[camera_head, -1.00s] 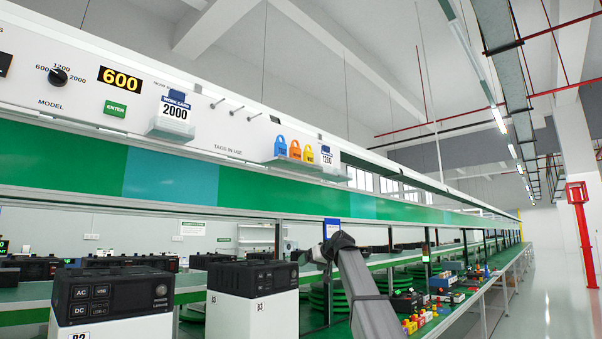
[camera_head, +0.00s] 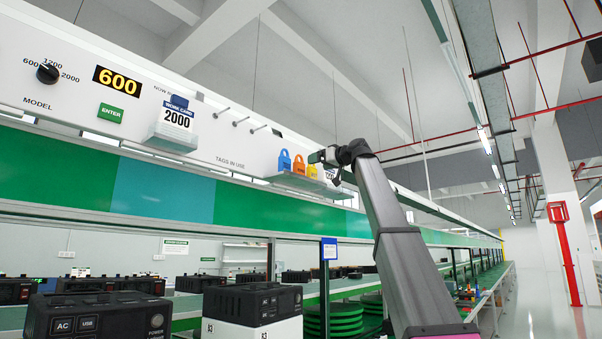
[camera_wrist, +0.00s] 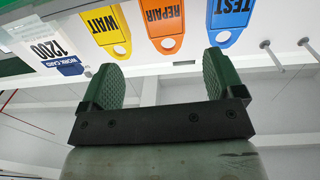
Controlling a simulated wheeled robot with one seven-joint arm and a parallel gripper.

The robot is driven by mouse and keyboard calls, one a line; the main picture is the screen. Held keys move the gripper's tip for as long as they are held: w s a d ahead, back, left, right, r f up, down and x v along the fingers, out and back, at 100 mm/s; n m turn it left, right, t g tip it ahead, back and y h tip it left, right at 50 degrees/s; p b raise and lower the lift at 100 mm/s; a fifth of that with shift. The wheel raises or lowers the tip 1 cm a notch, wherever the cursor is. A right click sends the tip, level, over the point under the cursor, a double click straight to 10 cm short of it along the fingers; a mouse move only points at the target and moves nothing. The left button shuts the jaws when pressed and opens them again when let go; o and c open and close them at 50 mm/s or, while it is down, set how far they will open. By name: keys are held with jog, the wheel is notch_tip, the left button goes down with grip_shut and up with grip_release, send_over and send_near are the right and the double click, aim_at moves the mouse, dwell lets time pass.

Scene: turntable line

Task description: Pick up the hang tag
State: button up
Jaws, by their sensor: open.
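Three hang tags stand in a row on a small ledge of the white panel: a blue TEST tag (camera_head: 285,163), an orange REPAIR tag (camera_head: 298,165) and a yellow WAIT tag (camera_head: 312,171). They show upside down in the wrist view: blue (camera_wrist: 231,20), orange (camera_wrist: 162,22) and yellow (camera_wrist: 106,28). My gripper (camera_head: 322,157) is raised near the right end of this row. In the wrist view its green pads (camera_wrist: 160,80) are spread wide with nothing between them. The orange tag lies beyond the gap, apart from both pads.
A white 1200 work card (camera_wrist: 47,48) stands beside the yellow tag; my gripper partly covers it in the head view. Bare pegs (camera_head: 241,121) stick out left of the tags. A 2000 card (camera_head: 177,118) sits further left. Black power units (camera_head: 252,303) stand below.

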aim_at(301, 168)
jog(key=x, duration=0.5)
jog(key=shift+w+a, duration=0.1)
jog(key=shift+s+a+f+x, duration=0.1)
jog(key=shift+x, duration=0.8)
jog(key=shift+s+a+f+x, duration=0.1)
jog(key=shift+x, duration=0.8)
jog(key=shift+s+a+x, duration=0.1)
jog(key=shift+x, duration=0.85)
jog(key=shift+d, duration=0.1)
jog(key=c, duration=1)
